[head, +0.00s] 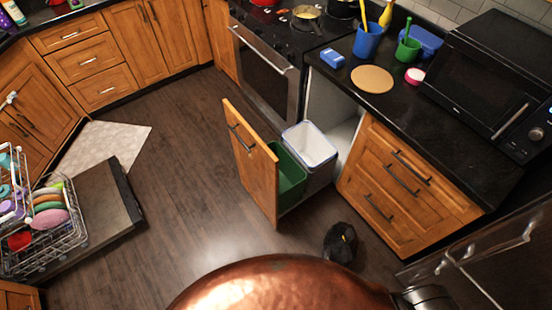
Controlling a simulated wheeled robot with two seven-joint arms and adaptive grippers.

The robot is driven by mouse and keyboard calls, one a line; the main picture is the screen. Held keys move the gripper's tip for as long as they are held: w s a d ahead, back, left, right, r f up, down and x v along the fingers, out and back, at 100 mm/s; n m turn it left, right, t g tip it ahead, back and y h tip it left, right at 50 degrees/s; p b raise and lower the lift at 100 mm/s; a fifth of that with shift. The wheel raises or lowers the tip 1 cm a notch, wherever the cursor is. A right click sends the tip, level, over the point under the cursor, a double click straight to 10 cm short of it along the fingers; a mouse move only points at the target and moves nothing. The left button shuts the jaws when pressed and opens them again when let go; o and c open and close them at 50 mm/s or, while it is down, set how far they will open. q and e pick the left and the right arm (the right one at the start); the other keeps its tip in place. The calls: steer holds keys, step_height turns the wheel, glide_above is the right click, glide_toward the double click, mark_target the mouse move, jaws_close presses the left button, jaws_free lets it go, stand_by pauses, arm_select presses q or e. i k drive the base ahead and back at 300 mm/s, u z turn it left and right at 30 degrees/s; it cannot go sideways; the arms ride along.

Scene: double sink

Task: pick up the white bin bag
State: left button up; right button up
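A pull-out cabinet front (250,160) stands open and holds two bins. The rear bin (312,146) has a white inside with a pale rim; I cannot tell whether this white is a bag lining it or the bin itself. The front bin (290,178) is green. A black bag-like bundle (340,243) with a small yellow mark lies on the floor in front of the drawers. No separate white bag shows clearly. Neither of my grippers is in view.
An open dishwasher with a loaded rack (40,225) is at left, its door (105,200) low over the floor. The dark wooden floor (180,170) between is clear. A microwave (490,85) and a blue cup (368,40) stand on the right counter.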

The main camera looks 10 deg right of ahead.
mark_target(310, 147)
steer(key=u, duration=1.2)
steer(key=i, duration=2.25)
steer(key=z, duration=0.65)
